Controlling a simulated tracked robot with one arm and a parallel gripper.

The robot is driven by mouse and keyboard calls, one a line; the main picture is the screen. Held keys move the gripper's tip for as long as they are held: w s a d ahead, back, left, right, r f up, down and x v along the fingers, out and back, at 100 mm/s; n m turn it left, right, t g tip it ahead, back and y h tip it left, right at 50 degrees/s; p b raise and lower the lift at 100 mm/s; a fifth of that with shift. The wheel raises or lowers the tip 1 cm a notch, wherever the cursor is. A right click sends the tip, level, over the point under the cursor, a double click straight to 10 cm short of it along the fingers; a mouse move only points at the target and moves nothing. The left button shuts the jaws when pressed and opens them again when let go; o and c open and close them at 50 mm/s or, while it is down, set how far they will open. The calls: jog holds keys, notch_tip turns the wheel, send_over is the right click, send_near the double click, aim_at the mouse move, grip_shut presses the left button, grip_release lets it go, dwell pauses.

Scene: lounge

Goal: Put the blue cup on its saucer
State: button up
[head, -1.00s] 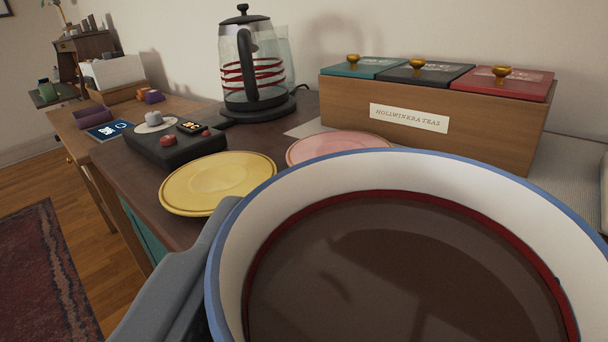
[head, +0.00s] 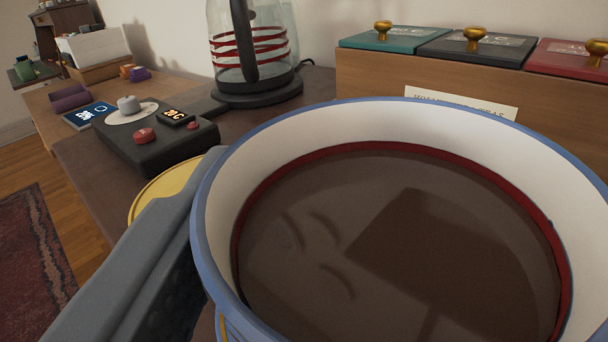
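The blue-rimmed cup (head: 560,165) fills the lower right of the head view, close to the camera. It is white inside, has a red ring and holds dark liquid. My gripper (head: 165,235) shows as one grey finger along the cup's left side; the other finger is hidden. The cup stays fixed beside the finger, so I appear to hold it. A yellow saucer (head: 160,190) lies on the counter, mostly covered by my finger and the cup. The pink saucer is hidden behind the cup, and no blue saucer is in view.
A glass kettle (head: 250,50) stands on its base at the back. A wooden tea box (head: 370,75) with teal, black and red lids is behind the cup. A dark control box (head: 150,135) with knobs sits at the counter's left.

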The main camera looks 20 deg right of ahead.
aim_at(323, 263)
jog(key=shift+w+d+f+b, duration=0.1)
jog(key=shift+w+d, duration=0.05)
jog(key=shift+w, duration=0.6)
jog(key=shift+w+d+f+b, duration=0.1)
jog(key=shift+w+d+b, duration=0.1)
jog(key=shift+w, duration=0.55)
jog(key=shift+w+d+f+b, duration=0.1)
jog(key=shift+w+d, duration=0.05)
jog(key=shift+w, duration=0.6)
notch_tip(323, 263, down, 4)
jog(key=shift+r+b, duration=0.2)
jog(key=shift+b, duration=0.45)
jog(key=shift+c, duration=0.2)
jog(key=o, duration=1.1)
jog(key=shift+r, duration=0.1)
jog(key=shift+s+a, duration=0.25)
jog(key=shift+s, duration=0.05)
jog(key=p+v, duration=0.2)
jog(key=v, duration=0.9)
jog(key=shift+s+a, duration=0.1)
jog(key=shift+s, duration=0.05)
